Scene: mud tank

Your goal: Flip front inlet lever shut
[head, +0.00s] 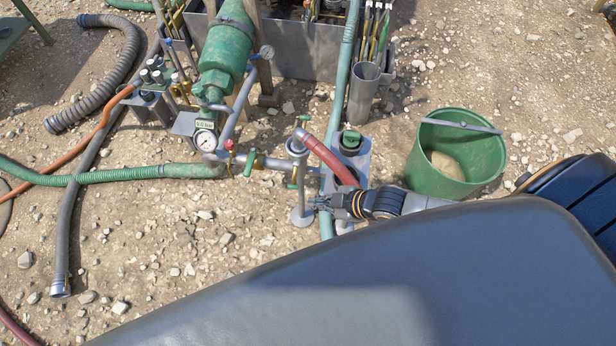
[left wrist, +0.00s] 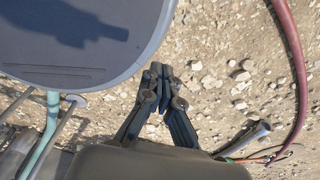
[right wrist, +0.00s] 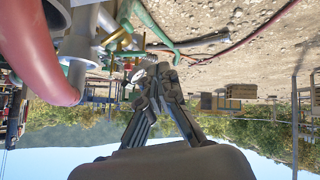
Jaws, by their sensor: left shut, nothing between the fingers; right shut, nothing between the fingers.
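Small green lever handles sit on the pipework in the head view: one (head: 250,163) on the horizontal pipe, and another (head: 292,186) lower, beside the grey vertical post. I cannot tell for sure which is the front inlet lever. My right gripper (head: 316,202) is shut and empty, just right of the post and the lower green handle. Its fingers (right wrist: 158,78) point toward the pipework in the right wrist view, where green parts (right wrist: 146,22) show upper left. Contact cannot be told. My left gripper (left wrist: 160,75) is shut and empty above bare gravel, outside the head view.
A red hose (head: 328,158) curves down close to my right gripper. A pressure gauge (head: 205,140) and red valve handle (head: 229,145) stand left of the levers. A green bucket (head: 455,180) stands at right. A green hose (head: 130,174) runs left; open gravel lies in front.

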